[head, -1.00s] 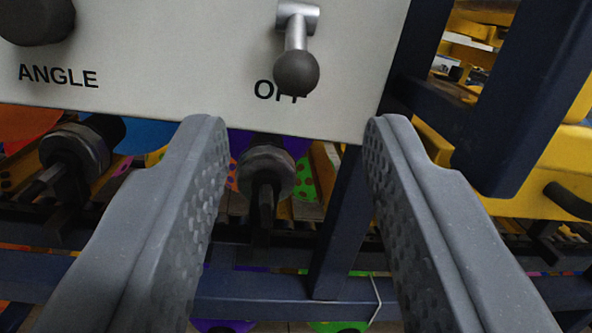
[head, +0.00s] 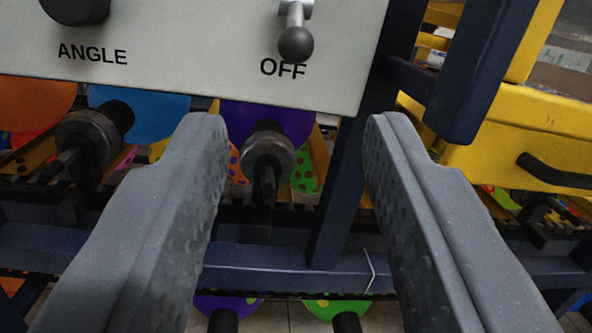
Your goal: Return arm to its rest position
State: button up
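My gripper (head: 292,125) is open and empty, with its two grey fingers wide apart in the head view. The fingertips overlap the lower edge of a pale control panel (head: 190,45) in the picture. A lever with a dark ball knob (head: 296,44) hangs down from the panel above the gap between the fingers, over the label "OFF". It stands clear of both fingers. I cannot tell how far the fingertips are from the panel.
A dark knob (head: 75,8) sits above the label "ANGLE". A dark blue post (head: 480,75) and a yellow machine body (head: 520,140) stand at the right.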

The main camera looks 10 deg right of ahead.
jog(key=shift+r, duration=0.15)
notch_tip(320, 180, up, 20)
jog(key=s+m+g, duration=0.1)
jog(key=s+g, duration=0.1)
jog(key=s+a+r+m+g, duration=0.1)
jog(key=s+r+g, duration=0.1)
jog(key=s+r, duration=1.3)
jog(key=shift+s+a+r, duration=0.25)
jog(key=shift+a, duration=0.05)
